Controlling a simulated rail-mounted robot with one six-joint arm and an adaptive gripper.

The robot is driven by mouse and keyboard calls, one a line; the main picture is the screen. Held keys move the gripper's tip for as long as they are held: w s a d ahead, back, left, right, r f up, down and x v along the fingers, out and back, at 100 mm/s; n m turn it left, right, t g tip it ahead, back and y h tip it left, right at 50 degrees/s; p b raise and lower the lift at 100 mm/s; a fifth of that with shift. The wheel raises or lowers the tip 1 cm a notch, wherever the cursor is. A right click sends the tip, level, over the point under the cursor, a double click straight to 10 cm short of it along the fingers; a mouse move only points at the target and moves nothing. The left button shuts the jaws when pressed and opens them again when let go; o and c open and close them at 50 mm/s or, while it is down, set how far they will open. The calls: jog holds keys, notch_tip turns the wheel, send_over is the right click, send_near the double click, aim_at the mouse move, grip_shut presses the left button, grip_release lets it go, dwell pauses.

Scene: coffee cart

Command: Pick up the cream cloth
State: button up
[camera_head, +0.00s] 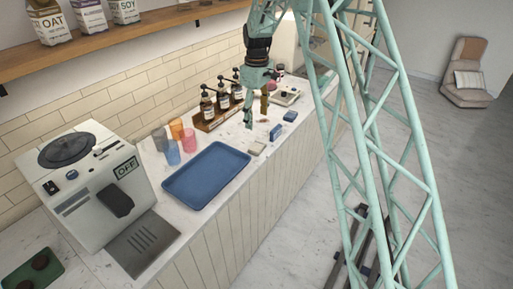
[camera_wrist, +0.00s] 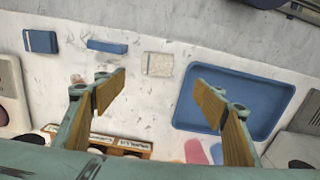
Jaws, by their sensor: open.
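The cream cloth (camera_head: 257,148) lies flat on the white counter, just right of the blue tray in the head view. In the wrist view the cream cloth (camera_wrist: 158,65) is a small speckled square, fully visible. My gripper (camera_head: 257,113) hangs above the counter, fingers down, apart from the cloth. In the wrist view my gripper (camera_wrist: 159,85) is open and empty, its tan-padded fingers wide apart. The cloth shows between and slightly beyond the fingertips.
Two blue blocks or folded cloths (camera_head: 276,131) (camera_head: 290,116) lie near the cream cloth. The blue tray (camera_head: 190,195) is empty. Colored cups (camera_head: 173,152), a rack of pump bottles (camera_head: 208,125) and a coffee machine (camera_head: 85,180) stand along the wall side.

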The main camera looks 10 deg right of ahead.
jog(key=shift+w+f, duration=0.5)
jog(key=shift+f, duration=0.3)
jog(key=shift+f, duration=0.1)
send_over(256, 145)
jog(key=shift+f, duration=4.25)
jog(key=shift+s+f+p, duration=0.1)
jog(key=shift+f+p, duration=0.2)
jog(key=shift+f, duration=2.3)
jog(key=shift+c, duration=0.4)
jog(key=c, duration=0.8)
